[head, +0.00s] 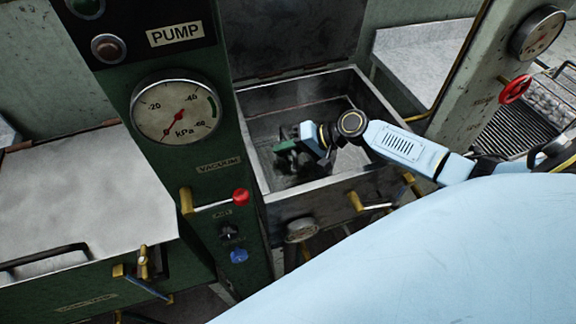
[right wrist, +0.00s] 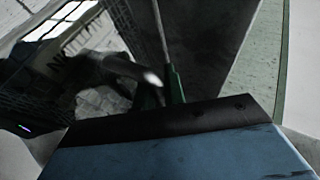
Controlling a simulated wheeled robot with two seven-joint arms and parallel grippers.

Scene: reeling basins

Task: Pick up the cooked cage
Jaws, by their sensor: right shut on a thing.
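My right gripper (head: 288,150) reaches down into the open metal basin (head: 258,190) in the middle of the head view. Its green fingers (right wrist: 174,84) are shut on a thin upright rod (right wrist: 161,30) in the right wrist view, which looks like the handle of the cooked cage. Dark wire mesh (right wrist: 125,22), apparently the cage's, shows in the right wrist view. In the head view the cage is dark and mostly hidden low in the basin by the gripper and shadow. My left gripper is not in view.
A green panel with a kPa gauge (head: 176,112) and a red-knobbed lever (head: 240,196) stands left of the basin. The basin's lid (head: 290,35) is raised behind. Another mesh cage of white cocoons (head: 545,98) sits at the right, beside a red valve wheel (head: 515,89).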

